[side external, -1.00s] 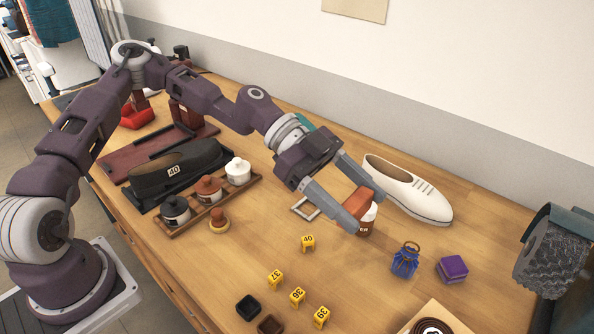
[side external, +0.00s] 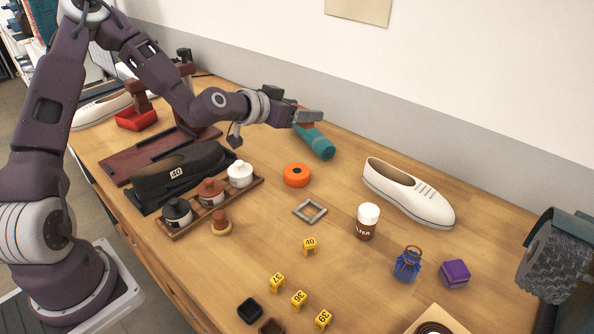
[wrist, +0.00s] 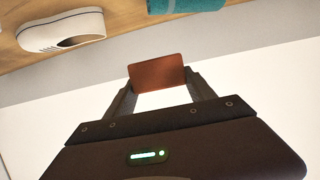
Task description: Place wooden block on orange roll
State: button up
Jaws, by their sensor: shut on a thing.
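My gripper (side external: 312,117) is shut on a reddish-brown wooden block and holds it in the air over the back of the table. In the wrist view the block (wrist: 157,73) sits between the two fingertips. In the side view the gripper mostly hides it. The orange roll (side external: 297,175), a short disc with a dark centre hole, lies flat on the table below and slightly left of my gripper. Its top is bare. The roll does not show in the wrist view.
A teal rolled cloth (side external: 315,143) lies behind the roll. A grey square frame (side external: 310,211) lies in front of it. A tray with lidded pots (side external: 240,174) is to the left. A white shoe (side external: 408,192) and a brown cup with white top (side external: 367,222) are to the right.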

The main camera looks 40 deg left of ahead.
aim_at(297, 171)
jog(key=f, duration=0.1)
jog(key=a+f, duration=0.1)
jog(key=f, duration=0.1)
jog(key=shift+f, duration=0.25)
notch_tip(297, 171, down, 11)
jog(key=shift+f, duration=0.1)
jog(key=o, duration=1.4)
jog(key=shift+c, duration=0.2)
